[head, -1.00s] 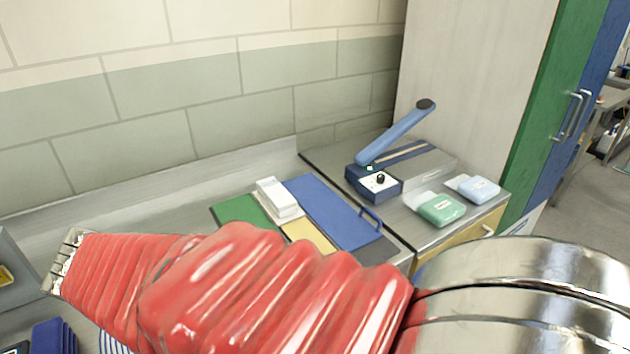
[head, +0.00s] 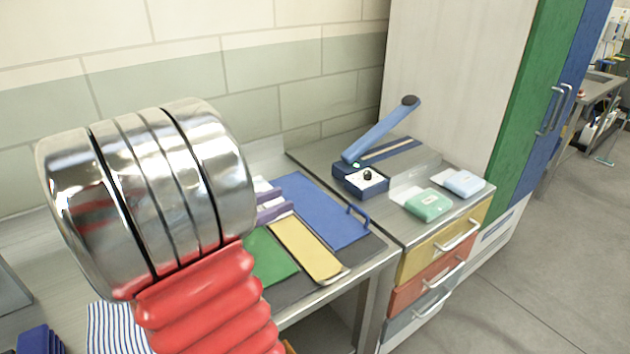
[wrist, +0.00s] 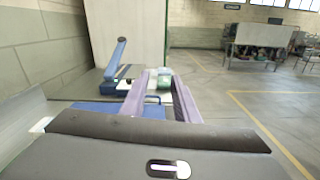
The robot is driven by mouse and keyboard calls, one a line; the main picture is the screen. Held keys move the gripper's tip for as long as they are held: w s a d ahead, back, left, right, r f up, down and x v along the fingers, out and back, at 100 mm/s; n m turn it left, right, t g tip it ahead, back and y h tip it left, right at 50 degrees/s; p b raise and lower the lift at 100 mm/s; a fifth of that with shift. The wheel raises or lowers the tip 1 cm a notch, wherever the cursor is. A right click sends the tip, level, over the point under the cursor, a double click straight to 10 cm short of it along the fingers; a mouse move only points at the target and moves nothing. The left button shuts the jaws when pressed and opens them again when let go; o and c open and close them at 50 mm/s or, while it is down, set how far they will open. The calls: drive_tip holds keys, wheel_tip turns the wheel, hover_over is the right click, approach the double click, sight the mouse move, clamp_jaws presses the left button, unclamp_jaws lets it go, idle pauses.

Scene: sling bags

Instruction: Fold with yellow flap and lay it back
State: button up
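The yellow flap (head: 305,248) lies on a dark folding board in the head view, apparently flat, between a green panel (head: 270,260) and a larger blue panel (head: 322,208) with a handle. White folded material (head: 262,184) shows at the board's far left, partly hidden by my arm and fingers. My gripper (head: 275,205) has purple fingers, reaching in from the left near the far end of the yellow flap. In the wrist view the fingers (wrist: 157,92) stand apart with nothing seen held between them. I cannot tell whether they touch the board.
A heat sealer (head: 375,165) with a raised blue lever stands on the drawer cabinet, beside a green pack (head: 428,204) and a light blue pack (head: 464,183). Striped cloth (head: 115,328) and dark blue items (head: 38,340) lie at lower left. Floor at right is clear.

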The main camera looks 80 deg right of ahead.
idle(0.3)
drive_tip(key=x, duration=1.3)
drive_tip(key=shift+s+d, duration=0.25)
drive_tip(key=shift+s, duration=0.05)
drive_tip(key=shift+c, duration=0.5)
clamp_jaws()
drive_tip(key=c, duration=0.6)
unclamp_jaws()
drive_tip(key=o, duration=0.7)
drive_tip(key=shift+w+a, duration=0.1)
drive_tip(key=shift+a, duration=0.05)
drive_tip(key=v, duration=1.3)
drive_tip(key=shift+w+a, duration=0.15)
drive_tip(key=shift+w, duration=0.1)
